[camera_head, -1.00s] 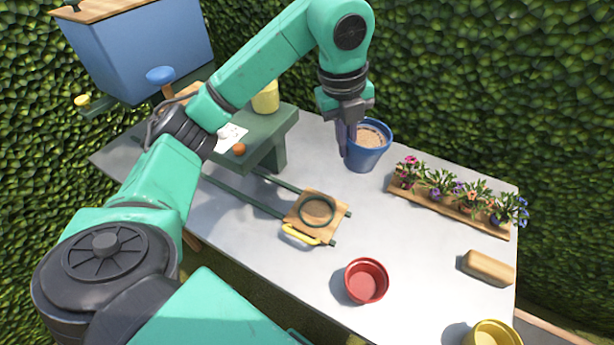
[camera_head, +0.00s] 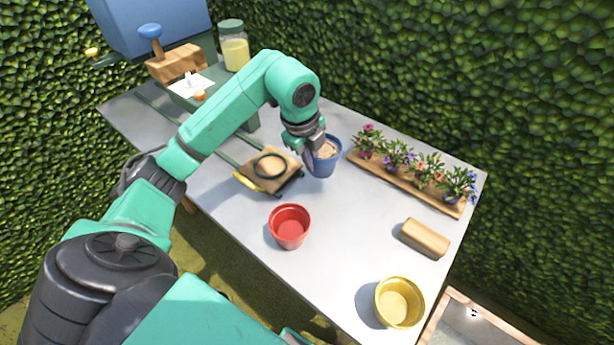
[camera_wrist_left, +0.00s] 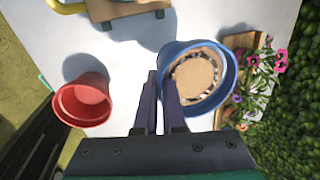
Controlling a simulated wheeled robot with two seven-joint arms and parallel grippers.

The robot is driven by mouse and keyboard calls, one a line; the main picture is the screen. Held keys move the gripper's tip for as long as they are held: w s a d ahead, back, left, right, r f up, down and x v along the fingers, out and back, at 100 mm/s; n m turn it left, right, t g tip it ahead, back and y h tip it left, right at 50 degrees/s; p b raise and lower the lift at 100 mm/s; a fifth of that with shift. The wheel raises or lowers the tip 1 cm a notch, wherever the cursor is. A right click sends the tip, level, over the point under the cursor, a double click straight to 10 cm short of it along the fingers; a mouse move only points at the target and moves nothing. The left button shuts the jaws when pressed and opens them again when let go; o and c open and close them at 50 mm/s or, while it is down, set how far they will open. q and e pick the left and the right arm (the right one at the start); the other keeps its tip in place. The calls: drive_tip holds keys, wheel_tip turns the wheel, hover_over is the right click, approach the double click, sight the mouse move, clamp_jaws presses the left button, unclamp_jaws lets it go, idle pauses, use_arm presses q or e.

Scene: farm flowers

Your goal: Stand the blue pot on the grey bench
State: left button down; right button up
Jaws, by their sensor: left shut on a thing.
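The blue pot (camera_head: 327,160), with a brown fill inside, is at the back middle of the grey bench (camera_head: 340,225), between the wooden carriage and the flower board. My left gripper (camera_head: 316,153) is shut on the pot's left wall. In the left wrist view the fingers (camera_wrist_left: 164,100) meet at the left side of the blue pot (camera_wrist_left: 228,75), whose open top faces the camera. The pot looks upright. I cannot tell whether its base touches the bench. My right gripper is not in view.
A wooden carriage (camera_head: 252,174) with a dark ring lies left of the pot. A board of flowers (camera_head: 415,187) stands right. A red pot (camera_head: 290,226), a wooden block (camera_head: 424,238) and a yellow pot (camera_head: 399,303) are nearer. The bench middle is clear.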

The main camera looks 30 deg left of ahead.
use_arm(q)
drive_tip(key=x, duration=0.2)
drive_tip(key=s+x, duration=0.1)
drive_tip(key=x, duration=0.3)
drive_tip(key=shift+s+f, duration=0.2)
drive_tip(key=shift+f, duration=0.4)
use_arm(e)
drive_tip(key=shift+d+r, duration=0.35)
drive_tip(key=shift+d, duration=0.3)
use_arm(q)
drive_tip(key=shift+f, duration=0.1)
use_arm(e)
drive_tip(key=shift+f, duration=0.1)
use_arm(q)
drive_tip(key=c, duration=1)
unclamp_jaws()
